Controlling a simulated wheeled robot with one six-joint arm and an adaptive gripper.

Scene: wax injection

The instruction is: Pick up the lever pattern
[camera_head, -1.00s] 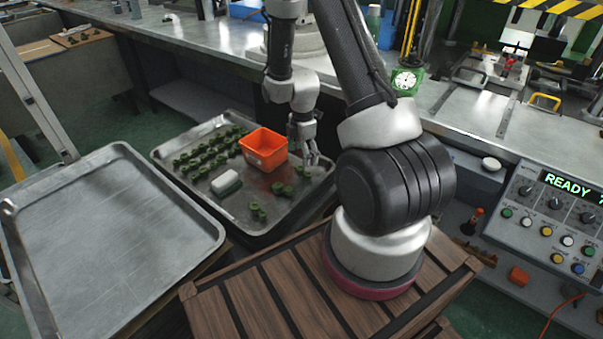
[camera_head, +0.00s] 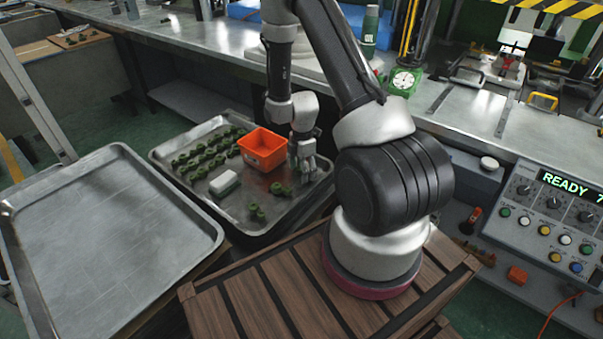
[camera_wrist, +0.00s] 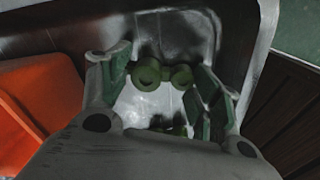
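A green lever pattern (camera_wrist: 163,73) with two round ringed ends lies on the metal tray in the wrist view. It shows between the tips of my gripper (camera_wrist: 161,80), whose two fingers stand apart with green pads. I cannot tell whether either pad touches it. A second green piece (camera_wrist: 172,128) shows partly, nearer the palm. In the head view my gripper (camera_head: 304,172) is low over the tray's right side, right of the orange bin, and hides what is under it. Another green piece (camera_head: 280,189) lies just left of it.
The tray (camera_head: 215,121) also holds the orange bin (camera_head: 264,150), a white block (camera_head: 224,183), several green patterns (camera_head: 203,158) and a loose green pair (camera_head: 257,212). The bin (camera_wrist: 40,100) is close left of my gripper. An empty tray (camera_head: 105,235) stands at left.

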